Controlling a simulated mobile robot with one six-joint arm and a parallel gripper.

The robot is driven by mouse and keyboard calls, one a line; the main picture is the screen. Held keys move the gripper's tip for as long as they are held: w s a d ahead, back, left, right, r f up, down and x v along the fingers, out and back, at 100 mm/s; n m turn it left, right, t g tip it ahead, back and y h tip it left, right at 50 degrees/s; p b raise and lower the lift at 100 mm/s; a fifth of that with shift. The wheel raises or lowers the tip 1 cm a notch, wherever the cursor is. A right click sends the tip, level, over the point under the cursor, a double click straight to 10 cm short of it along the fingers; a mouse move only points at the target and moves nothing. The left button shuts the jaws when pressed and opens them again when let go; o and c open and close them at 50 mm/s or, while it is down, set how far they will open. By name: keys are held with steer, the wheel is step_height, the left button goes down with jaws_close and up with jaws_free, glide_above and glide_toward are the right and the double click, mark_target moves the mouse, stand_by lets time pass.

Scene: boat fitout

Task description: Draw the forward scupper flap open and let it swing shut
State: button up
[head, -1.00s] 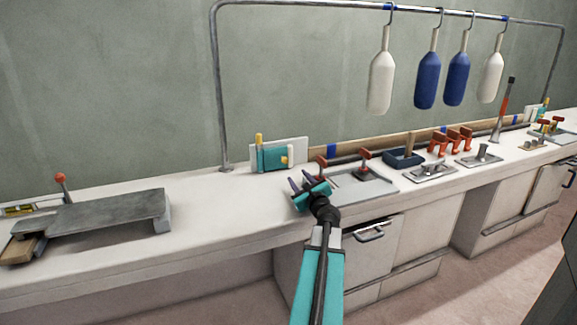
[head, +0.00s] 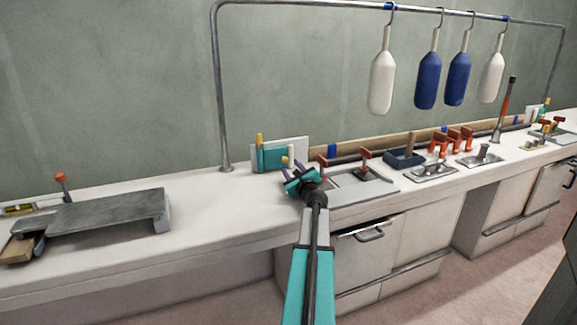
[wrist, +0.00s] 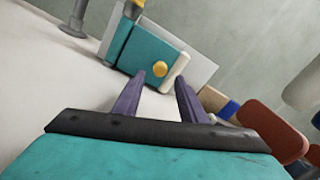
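A teal flap (head: 272,158) stands upright on a pale backing plate (head: 300,144) at the back of the counter. It also shows in the wrist view (wrist: 140,48), tilted, with a round yellow knob (wrist: 160,69) near its lower edge and a cream bar (wrist: 175,70) beside it. A yellow-topped post (head: 259,140) stands at its left. My gripper (head: 291,168) is in front of the flap, near the knob. In the wrist view its two purple fingers (wrist: 160,80) are apart, with nothing between them. The knob lies just beyond the tips; I see no contact.
A similar teal unit (head: 536,113) is at the far right. Red-handled valves (head: 365,155) and a grey tray (head: 352,190) stand right of my gripper. A metal rail post (head: 222,110) rises on the left. The counter (head: 205,203) between it and the grey bench plate is clear.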

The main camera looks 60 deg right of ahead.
mark_target(287, 162)
steer(key=shift+x, duration=1.95)
jaws_close()
